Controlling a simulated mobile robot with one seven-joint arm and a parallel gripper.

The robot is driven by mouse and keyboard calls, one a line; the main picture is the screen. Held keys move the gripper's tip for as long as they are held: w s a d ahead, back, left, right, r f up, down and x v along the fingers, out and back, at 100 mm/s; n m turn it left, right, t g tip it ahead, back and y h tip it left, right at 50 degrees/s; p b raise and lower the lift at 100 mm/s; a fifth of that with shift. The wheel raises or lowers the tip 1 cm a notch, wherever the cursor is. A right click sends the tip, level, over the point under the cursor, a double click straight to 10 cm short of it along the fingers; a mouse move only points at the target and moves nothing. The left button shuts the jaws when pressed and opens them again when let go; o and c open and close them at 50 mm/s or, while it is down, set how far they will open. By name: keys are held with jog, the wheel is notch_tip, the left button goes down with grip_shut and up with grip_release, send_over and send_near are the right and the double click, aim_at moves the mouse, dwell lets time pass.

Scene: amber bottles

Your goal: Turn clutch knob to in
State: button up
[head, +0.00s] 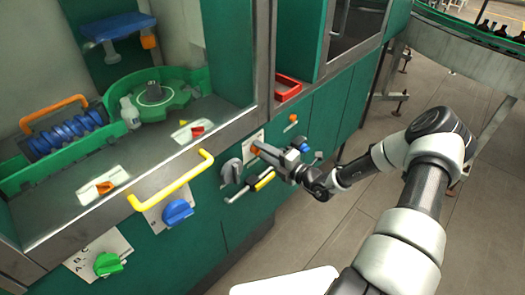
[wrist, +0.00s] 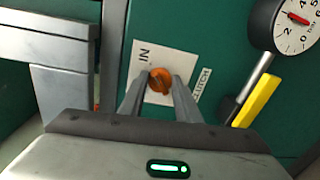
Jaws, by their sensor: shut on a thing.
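The clutch knob (wrist: 160,80) is orange and sits on a white label plate (wrist: 142,72) marked "IN", with partly hidden lettering that ends like "CLUTCH" on the right. My gripper (wrist: 160,88) is shut on the knob, with one finger on each side of it. In the head view my gripper (head: 262,152) reaches the green panel from the right, and a bit of the orange knob (head: 255,149) shows at its tips. The fingers hide part of the knob, so its exact pointing direction is hard to tell.
Just below are a grey round dial (head: 231,171), also in the wrist view (wrist: 292,22), and a yellow-gripped lever (head: 264,181). A yellow handle (head: 172,182), a blue knob (head: 177,212) and a green knob (head: 108,263) are further left. Open floor lies right.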

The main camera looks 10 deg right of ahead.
jog(key=shift+s+f, duration=0.1)
jog(key=o, duration=1.1)
jog(key=shift+c, duration=0.2)
jog(key=v, duration=1.7)
jog(key=shift+r, duration=0.25)
jog(key=shift+s, duration=0.1)
